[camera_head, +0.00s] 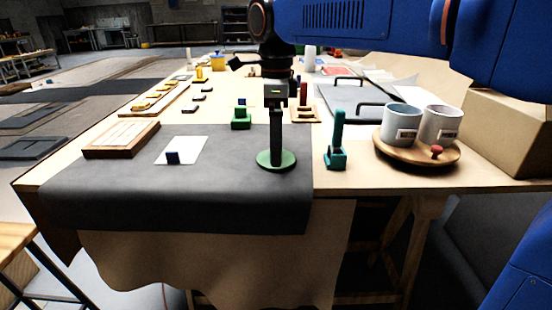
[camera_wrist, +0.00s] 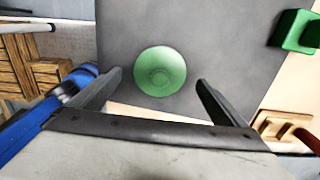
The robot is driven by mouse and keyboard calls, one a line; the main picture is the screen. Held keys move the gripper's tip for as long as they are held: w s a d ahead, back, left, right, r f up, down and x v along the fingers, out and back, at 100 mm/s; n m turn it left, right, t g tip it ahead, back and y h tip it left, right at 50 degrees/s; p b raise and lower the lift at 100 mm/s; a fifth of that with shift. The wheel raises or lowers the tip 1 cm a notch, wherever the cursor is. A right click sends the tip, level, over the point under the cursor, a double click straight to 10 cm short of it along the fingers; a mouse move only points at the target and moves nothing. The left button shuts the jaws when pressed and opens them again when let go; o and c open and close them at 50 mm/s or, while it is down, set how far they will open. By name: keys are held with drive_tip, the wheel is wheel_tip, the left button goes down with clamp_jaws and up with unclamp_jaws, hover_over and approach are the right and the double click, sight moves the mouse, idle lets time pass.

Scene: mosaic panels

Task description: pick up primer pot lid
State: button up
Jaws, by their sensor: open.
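The primer pot lid appears to be the round green disc (camera_head: 270,162) lying on the grey mat near the table's front. In the wrist view the green disc (camera_wrist: 160,70) shows a raised round centre. My gripper (camera_wrist: 158,78) is open, with its two dark fingers on either side of the disc in that view and nothing held. In the head view my gripper (camera_head: 276,145) points straight down over the disc, and a finger hides part of it. I cannot tell whether the fingertips touch the disc or mat.
A teal upright tool (camera_head: 337,150) stands just right of the disc. A green block (camera_head: 241,118) and a wooden holder with a red post (camera_head: 303,95) stand behind. A round wooden tray (camera_head: 390,154) with two mugs is at right.

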drive_tip(key=shift+f, duration=1.25)
drive_tip(key=c, duration=1.1)
drive_tip(key=shift+r, duration=0.1)
wheel_tip(320, 180, up, 10)
drive_tip(key=shift+f, duration=0.1)
